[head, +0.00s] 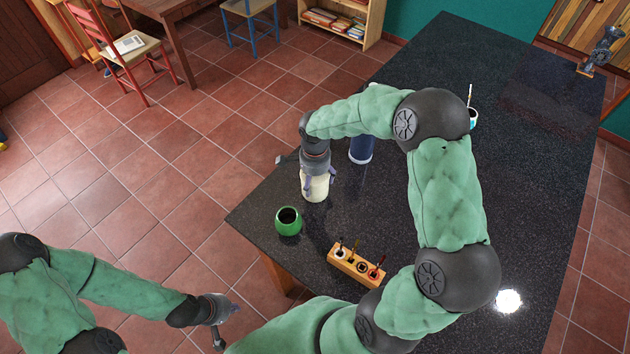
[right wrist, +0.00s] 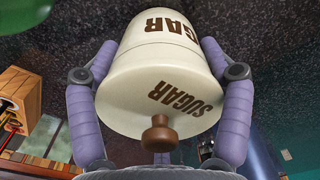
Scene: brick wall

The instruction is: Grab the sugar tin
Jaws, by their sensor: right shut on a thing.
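The sugar tin (head: 314,187) is cream with dark "SUGAR" lettering and stands at the left edge part of the dark countertop (head: 420,275) in the head view. In the right wrist view the tin (right wrist: 150,85) fills the middle, with its brown lid knob towards the camera. My right gripper (head: 316,178) is around the tin from above, its purple fingers pressed on both sides. The tin's base is hidden in the wrist view. My left gripper (head: 216,335) is away from the counter at lower left, over the floor; its fingers are too small to read.
A green cup (head: 288,222) stands just in front of the tin. A wooden holder with several small items (head: 357,265) is to the right. A blue container (head: 361,150) is behind the tin. A white cup (head: 473,118) stands further back. The counter's far right is mostly clear.

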